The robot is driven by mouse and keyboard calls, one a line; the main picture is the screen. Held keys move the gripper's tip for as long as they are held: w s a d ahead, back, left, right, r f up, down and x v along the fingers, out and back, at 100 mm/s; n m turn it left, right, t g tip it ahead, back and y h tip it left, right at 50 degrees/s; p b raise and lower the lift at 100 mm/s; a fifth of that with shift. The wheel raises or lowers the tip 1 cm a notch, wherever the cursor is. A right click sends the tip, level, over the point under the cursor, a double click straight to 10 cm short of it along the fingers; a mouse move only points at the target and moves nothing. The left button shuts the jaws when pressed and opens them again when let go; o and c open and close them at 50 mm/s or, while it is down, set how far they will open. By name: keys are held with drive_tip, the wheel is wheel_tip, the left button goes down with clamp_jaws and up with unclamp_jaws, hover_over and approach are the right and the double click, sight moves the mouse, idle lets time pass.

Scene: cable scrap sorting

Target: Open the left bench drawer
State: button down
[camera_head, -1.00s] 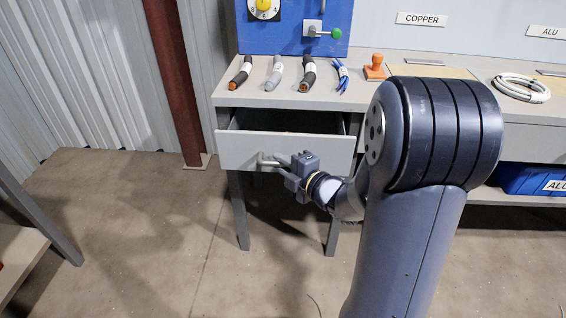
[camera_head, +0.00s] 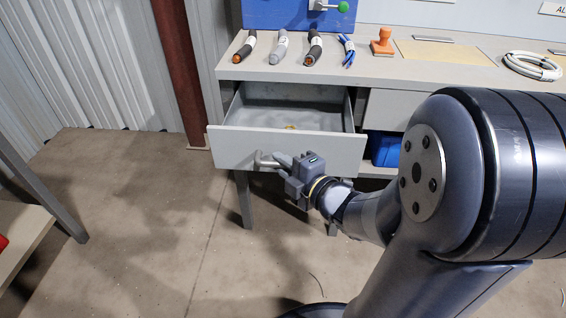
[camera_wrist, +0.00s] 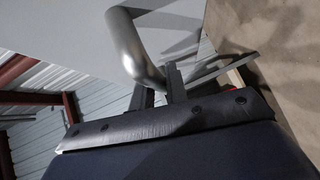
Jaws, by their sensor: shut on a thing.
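The left bench drawer (camera_head: 232,146) has a light grey front and is pulled well out. Its interior shows, with a small yellow thing (camera_head: 290,127) partly visible behind the front panel. The drawer's metal bar handle (camera_head: 262,160) is on the front. My gripper (camera_head: 285,161) is at the handle and shut on it. In the wrist view the curved handle (camera_wrist: 132,48) runs down to my gripper's fingers (camera_wrist: 165,85); the exact contact is partly hidden.
The bench top (camera_head: 265,73) carries several cable pieces, an orange stamp (camera_head: 382,42) and a coiled white cable (camera_head: 532,66). A blue bin (camera_head: 384,150) is under the bench. A red-brown post (camera_head: 175,70) stands left. Floor in front of the drawer is clear.

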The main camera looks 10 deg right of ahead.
drive_tip(key=c, duration=1.4)
unclamp_jaws()
drive_tip(key=p+v, duration=0.2)
drive_tip(key=v, duration=0.8)
drive_tip(key=shift+s+d+p, duration=0.2)
drive_tip(key=shift+s+p, duration=0.15)
drive_tip(key=shift+s, duration=0.05)
drive_tip(key=shift+b+x, duration=1.35)
drive_tip(key=shift+x, duration=4.05)
